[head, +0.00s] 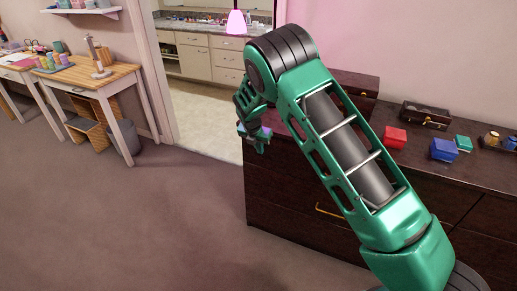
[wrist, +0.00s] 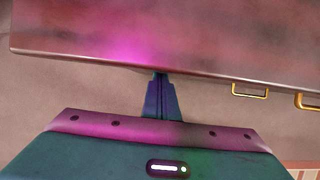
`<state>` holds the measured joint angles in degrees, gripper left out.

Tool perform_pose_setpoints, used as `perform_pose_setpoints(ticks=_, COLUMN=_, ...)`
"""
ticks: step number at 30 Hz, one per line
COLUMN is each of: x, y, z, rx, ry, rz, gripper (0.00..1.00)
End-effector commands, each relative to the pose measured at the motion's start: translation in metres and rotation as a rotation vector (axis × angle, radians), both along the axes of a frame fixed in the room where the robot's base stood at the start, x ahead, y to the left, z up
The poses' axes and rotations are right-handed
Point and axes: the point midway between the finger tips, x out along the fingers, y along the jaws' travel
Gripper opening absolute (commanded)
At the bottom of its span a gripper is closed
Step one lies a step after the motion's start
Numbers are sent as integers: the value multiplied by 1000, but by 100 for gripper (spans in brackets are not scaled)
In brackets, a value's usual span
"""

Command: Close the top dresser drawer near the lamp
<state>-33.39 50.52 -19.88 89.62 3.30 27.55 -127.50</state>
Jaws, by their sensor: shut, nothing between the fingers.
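The dark brown dresser (head: 300,200) stands along the right wall, with a brass handle (head: 330,210) on its front. The pink lamp (head: 236,22) shows at the top, beside my arm. My gripper (head: 262,143) is at the dresser's left end, partly hidden by my arm. In the wrist view my gripper (wrist: 158,76) is shut and empty, its tips at the near edge of the dresser (wrist: 90,45); I cannot tell whether they touch. Two brass handles (wrist: 250,92) hang beyond to the right. My arm covers much of the dresser front, and I cannot tell how far the top drawer stands out.
A red box (head: 395,137), a blue box (head: 444,149), a green box (head: 463,142) and a dark case (head: 425,114) stand on the dresser top. A wooden table (head: 95,75) stands at the left. The carpet (head: 130,220) is clear in front.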

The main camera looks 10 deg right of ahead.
Motion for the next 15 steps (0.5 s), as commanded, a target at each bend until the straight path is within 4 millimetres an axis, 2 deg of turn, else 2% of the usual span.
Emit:
perform_pose_setpoints(ticks=3, x=-17, y=17, z=-1, rx=5, ry=11, rz=11, gripper=0)
perform_pose_setpoints(ticks=9, x=-30, y=27, z=42, rx=8, ry=10, rz=12, gripper=0)
perform_pose_setpoints(ticks=15, x=-42, y=35, z=73, rx=8, ry=12, rz=14, gripper=0)
